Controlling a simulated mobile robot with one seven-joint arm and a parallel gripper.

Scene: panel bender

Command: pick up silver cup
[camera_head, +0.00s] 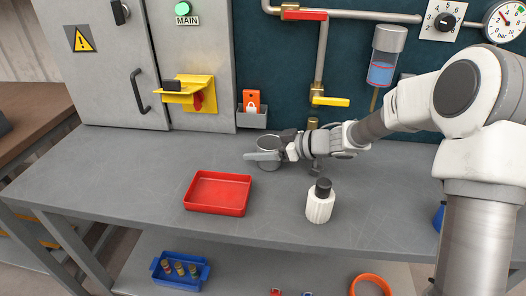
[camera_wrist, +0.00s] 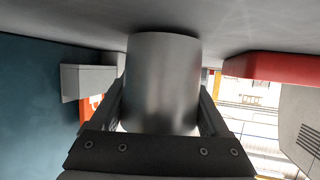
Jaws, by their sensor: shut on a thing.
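The silver cup (camera_head: 269,146) stands on the grey bench toward the back, in front of the cabinet. In the wrist view the silver cup (camera_wrist: 163,80) fills the middle, between the two fingers. My gripper (camera_head: 266,156) reaches it from the right in the head view, with its fingers on either side of the cup. My gripper (camera_wrist: 162,110) is shut on the cup in the wrist view. The cup looks upright, and I cannot tell whether it is clear of the bench. Part of the cup is hidden by the fingers in the head view.
A red tray (camera_head: 218,193) lies in front and left of the cup. A white bottle with a black cap (camera_head: 320,203) stands to the right. A grey holder with an orange tag (camera_head: 251,116) is behind. The left part of the bench is clear.

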